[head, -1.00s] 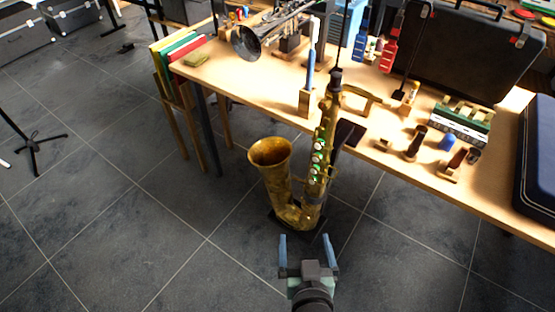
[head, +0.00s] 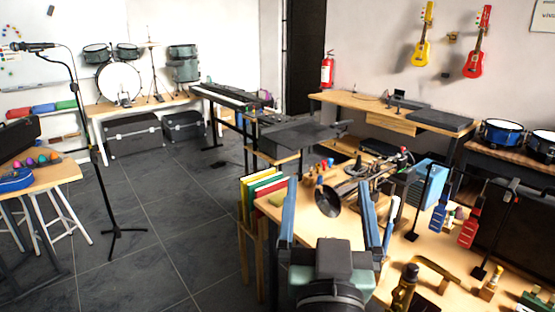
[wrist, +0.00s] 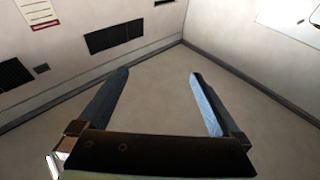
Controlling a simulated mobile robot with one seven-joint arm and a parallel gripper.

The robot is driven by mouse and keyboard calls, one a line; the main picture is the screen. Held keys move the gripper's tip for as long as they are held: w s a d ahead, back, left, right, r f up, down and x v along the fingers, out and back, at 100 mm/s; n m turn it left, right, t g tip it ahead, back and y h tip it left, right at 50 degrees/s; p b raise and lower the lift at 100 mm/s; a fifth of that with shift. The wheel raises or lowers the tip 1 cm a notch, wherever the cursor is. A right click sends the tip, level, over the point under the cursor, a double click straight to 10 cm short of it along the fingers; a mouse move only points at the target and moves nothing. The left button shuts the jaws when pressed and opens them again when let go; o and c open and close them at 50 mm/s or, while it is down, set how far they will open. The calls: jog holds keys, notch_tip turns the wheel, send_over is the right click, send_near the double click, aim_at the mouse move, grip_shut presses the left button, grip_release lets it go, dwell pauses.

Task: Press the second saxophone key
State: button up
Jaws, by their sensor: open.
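Only the upper end of the brass saxophone (head: 404,292) shows, at the bottom edge of the head view, with a dark piece at its top. Its bell, body and keys are out of the frame, so I cannot see the second key. My gripper (head: 328,184) is raised in the lower middle of the head view, to the left of the saxophone's top. Its two bluish fingers are apart with nothing between them. The wrist view shows the open gripper (wrist: 159,74) against pale room surfaces, with no saxophone in sight.
A microphone stand (head: 100,150) is at the left. Open floor (head: 170,220) lies between them.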

jog(key=s+a+r+t+p, duration=0.1)
jog(key=s+a+r+t, duration=0.1)
jog(key=r, duration=0.7)
jog(key=s+a+r+n+t+y+p, duration=0.1)
jog(key=s+a+r+t, duration=0.1)
jog(key=s+r, duration=0.3)
jog(key=s+a+r+t+y+p, duration=0.1)
jog(key=s+r, duration=0.3)
jog(key=r, duration=0.9)
jog(key=shift+a+r+t+p, duration=0.3)
jog(key=shift+a+t+p, duration=0.15)
jog(key=shift+a+t, duration=0.2)
jog(key=shift+s, duration=0.1)
jog(key=shift+c, duration=0.3)
